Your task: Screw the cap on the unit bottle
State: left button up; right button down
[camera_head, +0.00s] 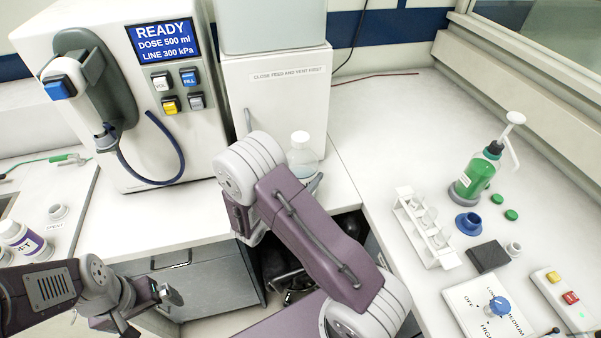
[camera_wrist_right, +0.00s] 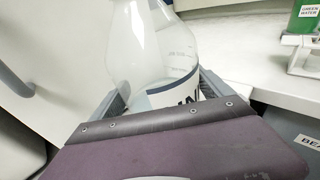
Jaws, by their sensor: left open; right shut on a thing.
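How tightly the top sits cannot be told. My right gripper (camera_wrist_right: 165,95) is shut around the bottle's lower body, one finger on each side. The bottle (camera_wrist_right: 150,45) has volume marks and a white label with dark letters; its top is out of the wrist view. In the head view my right arm hides most of that gripper. My left gripper (camera_head: 165,298) is open and empty at the lower left, away from the bottle.
A filling machine (camera_head: 160,125) showing READY stands left, with a hose and nozzle. At far left are a white bottle (camera_head: 22,240) and a small white piece (camera_head: 57,211). On the right counter are a tube rack (camera_head: 428,235), a green pump bottle (camera_head: 478,175) and a blue-knobbed plate (camera_head: 480,310).

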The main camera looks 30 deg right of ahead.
jog(key=shift+f, duration=0.1)
grip_release()
jog(key=shift+f, duration=0.1)
jog(key=shift+s+a+r, duration=0.1)
jog(key=shift+a+r, duration=0.05)
jog(key=shift+r, duration=0.1)
jog(key=b+v, duration=0.1)
jog(key=v, duration=1)
jog(key=shift+s+a, duration=0.2)
jog(key=shift+a, duration=0.15)
jog(key=shift+d, duration=0.1)
